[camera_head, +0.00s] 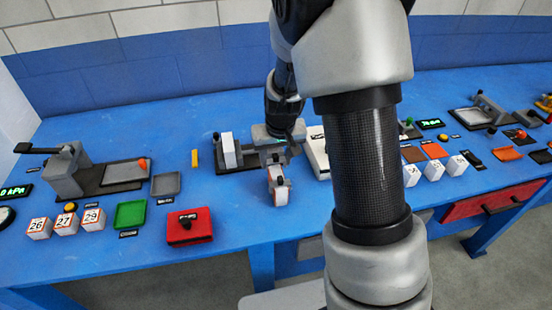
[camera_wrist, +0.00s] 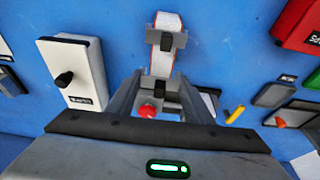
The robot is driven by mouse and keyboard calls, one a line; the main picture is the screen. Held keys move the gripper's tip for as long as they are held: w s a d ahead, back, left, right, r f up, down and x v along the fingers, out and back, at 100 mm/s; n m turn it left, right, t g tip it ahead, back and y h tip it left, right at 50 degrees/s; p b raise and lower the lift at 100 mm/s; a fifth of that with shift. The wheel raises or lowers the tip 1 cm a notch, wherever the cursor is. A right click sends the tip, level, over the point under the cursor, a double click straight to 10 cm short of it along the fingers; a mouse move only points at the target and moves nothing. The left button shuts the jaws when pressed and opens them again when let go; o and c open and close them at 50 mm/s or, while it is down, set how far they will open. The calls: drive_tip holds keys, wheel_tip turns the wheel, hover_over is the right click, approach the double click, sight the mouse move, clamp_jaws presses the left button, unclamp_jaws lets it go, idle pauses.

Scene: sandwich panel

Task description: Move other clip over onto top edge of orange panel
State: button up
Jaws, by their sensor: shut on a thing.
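A narrow white piece with orange edges (camera_wrist: 167,22) stands near the middle of the bench, and it also shows in the head view (camera_head: 281,197). A grey clip with a black tab (camera_wrist: 165,41) sits across it. My gripper (camera_wrist: 161,95) is shut on a second grey clip with a black part (camera_wrist: 161,86), at the nearer end of that piece. I cannot tell whether this clip still touches the piece. In the head view my gripper (camera_head: 279,155) is just behind the piece, and my wrist partly hides the held clip. No separate orange panel is clear to me.
A fixture with an upright white block (camera_head: 229,150) stands left of my gripper. A white box with a black knob (camera_wrist: 75,72) is close on the other side. A red box (camera_head: 189,227) and green tray (camera_head: 130,214) lie front left. My arm hides the bench right of centre.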

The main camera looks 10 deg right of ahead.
sight(276, 163)
drive_tip(key=shift+f, duration=0.15)
idle(0.3)
drive_tip(key=shift+f+b, duration=0.55)
drive_tip(key=shift+b, duration=0.1)
drive_tip(key=shift+f, duration=0.15)
drive_tip(key=shift+f+b, duration=0.35)
drive_tip(key=shift+b, duration=0.1)
drive_tip(key=shift+f+b, duration=0.35)
drive_tip(key=shift+b, duration=0.05)
idle(0.8)
idle(0.3)
drive_tip(key=o, duration=1.5)
drive_tip(key=shift+c, duration=0.2)
drive_tip(key=shift+r, duration=0.1)
